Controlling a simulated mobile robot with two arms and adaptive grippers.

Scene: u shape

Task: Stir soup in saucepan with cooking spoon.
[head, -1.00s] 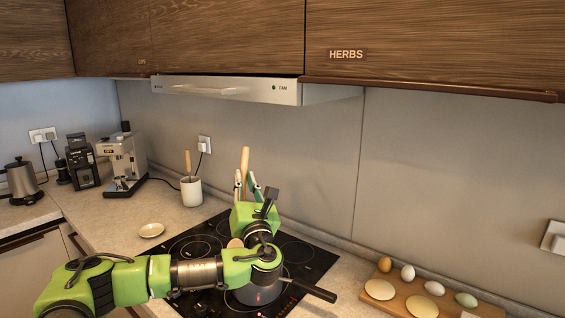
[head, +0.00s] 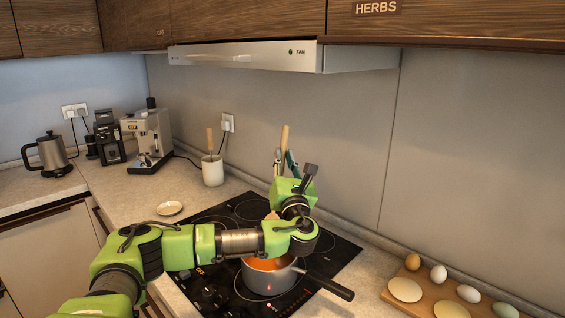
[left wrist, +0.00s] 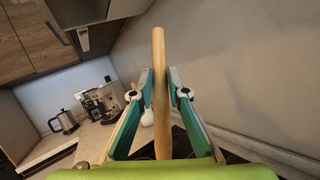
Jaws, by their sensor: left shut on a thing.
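The saucepan (head: 262,282) stands on the front part of the black hob, with orange soup (head: 265,264) visible inside. Its dark handle points to the lower right. My left gripper (head: 284,164) is behind the pan and higher in the picture, shut on the wooden cooking spoon (head: 284,138). The spoon handle is nearly upright and sticks up above the fingers. In the left wrist view the handle (left wrist: 159,75) runs between the two teal fingers. A small light-brown piece beside my wrist may be the spoon's lower end; I cannot tell. My right gripper is not in view.
The hob (head: 335,250) has free burners around the pan. A wooden board (head: 427,300) with several eggs lies at the right. The hood (head: 245,58) hangs above.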

